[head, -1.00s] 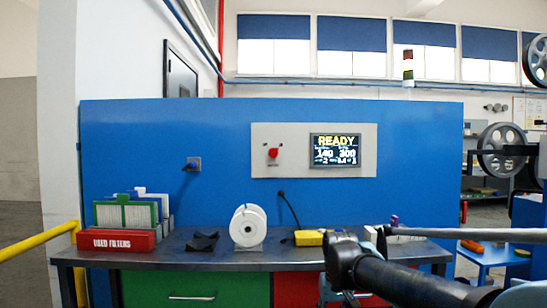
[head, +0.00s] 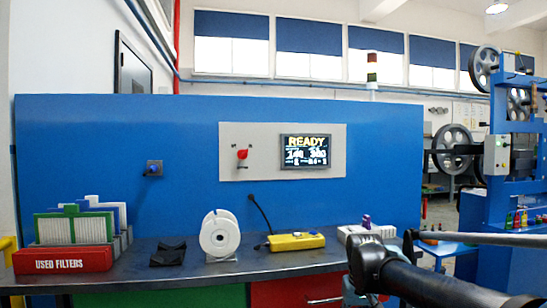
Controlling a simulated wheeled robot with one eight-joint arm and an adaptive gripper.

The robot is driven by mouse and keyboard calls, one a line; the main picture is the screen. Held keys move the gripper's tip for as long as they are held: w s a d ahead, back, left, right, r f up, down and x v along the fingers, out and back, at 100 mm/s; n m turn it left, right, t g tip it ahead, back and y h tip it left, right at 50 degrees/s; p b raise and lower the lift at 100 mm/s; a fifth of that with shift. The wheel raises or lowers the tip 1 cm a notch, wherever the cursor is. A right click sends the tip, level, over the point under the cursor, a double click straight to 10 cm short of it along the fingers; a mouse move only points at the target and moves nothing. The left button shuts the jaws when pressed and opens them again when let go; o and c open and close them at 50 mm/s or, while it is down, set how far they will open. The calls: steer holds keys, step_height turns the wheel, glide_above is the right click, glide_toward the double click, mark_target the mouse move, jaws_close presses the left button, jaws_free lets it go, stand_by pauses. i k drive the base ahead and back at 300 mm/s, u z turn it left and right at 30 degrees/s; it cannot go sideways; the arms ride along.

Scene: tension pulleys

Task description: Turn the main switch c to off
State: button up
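A red rotary switch (head: 242,154) sits on the left part of a light grey panel (head: 232,135) on the blue wall. A second switch-like fitting, dark grey with a dark blue middle (head: 153,168), is on the wall further left. A grey box with small buttons (head: 497,155) is on the blue machine at the far right. I cannot read a letter c on any of them. My dark arm crosses the lower right, in front of the bench and well below the panel.
A screen (head: 306,151) on the panel reads READY. The dark bench (head: 140,270) holds a red used filters bin (head: 62,260), a white spool (head: 220,235), a black cradle (head: 168,254) and a yellow device (head: 296,241). Blue wall around the panel is clear.

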mark_target(242, 153)
steer(key=z, duration=1)
steer(key=k, duration=0.7)
steer(key=u, duration=0.45)
